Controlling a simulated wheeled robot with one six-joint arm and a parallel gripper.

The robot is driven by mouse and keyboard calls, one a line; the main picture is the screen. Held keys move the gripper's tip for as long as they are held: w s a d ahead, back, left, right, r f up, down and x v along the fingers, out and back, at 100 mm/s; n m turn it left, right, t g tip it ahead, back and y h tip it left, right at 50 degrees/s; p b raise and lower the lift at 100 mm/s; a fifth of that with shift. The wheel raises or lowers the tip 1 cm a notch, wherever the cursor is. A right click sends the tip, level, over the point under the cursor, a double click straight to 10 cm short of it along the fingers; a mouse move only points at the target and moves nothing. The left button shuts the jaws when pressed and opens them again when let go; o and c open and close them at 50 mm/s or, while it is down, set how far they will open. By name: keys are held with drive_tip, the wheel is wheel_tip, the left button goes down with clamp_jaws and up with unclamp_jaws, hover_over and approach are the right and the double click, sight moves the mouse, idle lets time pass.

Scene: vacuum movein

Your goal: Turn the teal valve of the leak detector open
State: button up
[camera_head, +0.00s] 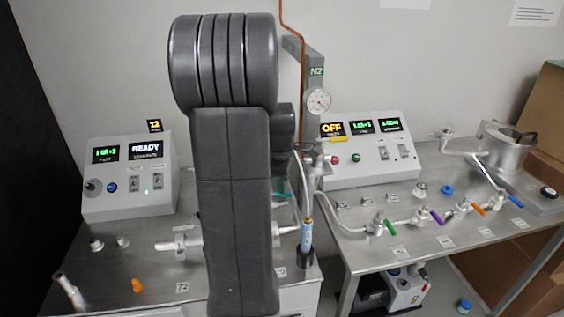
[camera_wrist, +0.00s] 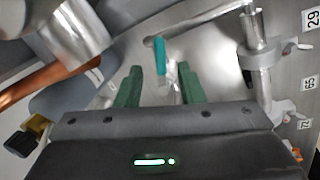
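In the head view only a small teal part (camera_head: 283,193) shows, right of my arm, which hides most of the valve. My gripper (camera_wrist: 158,84) is open, its fingers on either side of the handle's line; I cannot tell whether they touch it. A grey console (camera_head: 130,180) with a READY display stands on the left bench.
A second console (camera_head: 365,155) showing OFF stands to the right. Coloured valve handles, such as a green one (camera_head: 390,227) and a purple one (camera_head: 437,216), line the right bench. A clear hose with a blue-labelled tube (camera_head: 307,236) stands close right of my arm. A metal cylinder (camera_wrist: 78,30) is near my wrist.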

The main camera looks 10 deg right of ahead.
wheel_tip(320, 180, up, 10)
drive_tip(key=s, duration=0.1)
drive_tip(key=shift+s+a+f, duration=0.2)
drive_tip(key=shift+s+a, duration=0.15)
drive_tip(key=shift+s, duration=0.05)
